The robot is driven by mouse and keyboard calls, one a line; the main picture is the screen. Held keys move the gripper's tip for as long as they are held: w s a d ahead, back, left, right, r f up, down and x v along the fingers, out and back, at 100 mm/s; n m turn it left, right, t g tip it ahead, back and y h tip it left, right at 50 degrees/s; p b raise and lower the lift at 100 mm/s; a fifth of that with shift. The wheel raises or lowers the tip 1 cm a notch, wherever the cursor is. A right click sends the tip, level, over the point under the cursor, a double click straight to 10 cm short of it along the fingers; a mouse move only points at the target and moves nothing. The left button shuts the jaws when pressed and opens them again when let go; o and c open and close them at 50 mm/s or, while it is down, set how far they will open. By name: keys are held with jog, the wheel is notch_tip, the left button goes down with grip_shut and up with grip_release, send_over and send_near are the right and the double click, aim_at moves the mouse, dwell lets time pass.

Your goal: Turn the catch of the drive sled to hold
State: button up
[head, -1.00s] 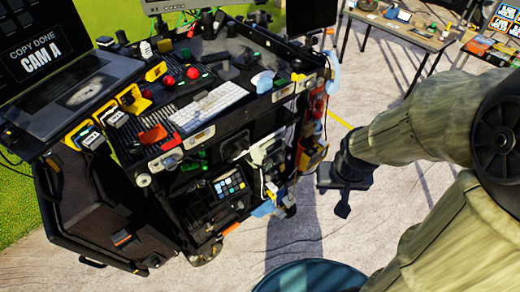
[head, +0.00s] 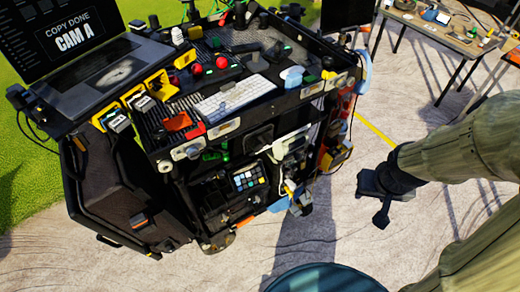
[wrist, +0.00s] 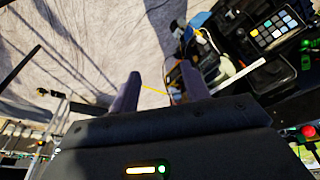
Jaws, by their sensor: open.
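The video cart (head: 205,128) stands left of centre in the head view. On its top, beside the laptop, are yellow-and-black units with pale labelled faces (head: 117,120); one may be the drive sled, but I cannot tell which. An orange-red tab (head: 178,121) sits to their right. The catch is too small to make out. My gripper (head: 381,206) hangs over the pavement right of the cart, apart from it. In the wrist view my gripper (wrist: 160,74) is open, its two fingers apart with nothing between them.
The laptop (head: 75,40) reads "COPY DONE CAM A". A white keyboard (head: 235,98) and red knobs crowd the cart top. A black case (head: 115,190) hangs at the cart's left side. A round blue object (head: 325,278) is at the bottom. Open pavement separates gripper and cart.

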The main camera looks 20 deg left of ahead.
jog(key=w+a+f+n+t+y+b, duration=0.1)
jog(key=w+a+f+n+b, duration=0.1)
jog(key=w+a+f+n, duration=0.3)
jog(key=w+a+f+n+t+y+b, duration=0.1)
jog(key=w+f+n+t+y, duration=0.15)
jog(key=f, duration=0.45)
jog(key=a+f+n+t+y+b, duration=0.4)
jog(key=a+y, duration=0.6)
jog(key=a, duration=0.4)
jog(key=shift+a+f+t+b, duration=0.2)
jog(key=shift+f+t+b, duration=0.3)
jog(key=shift+b, duration=0.2)
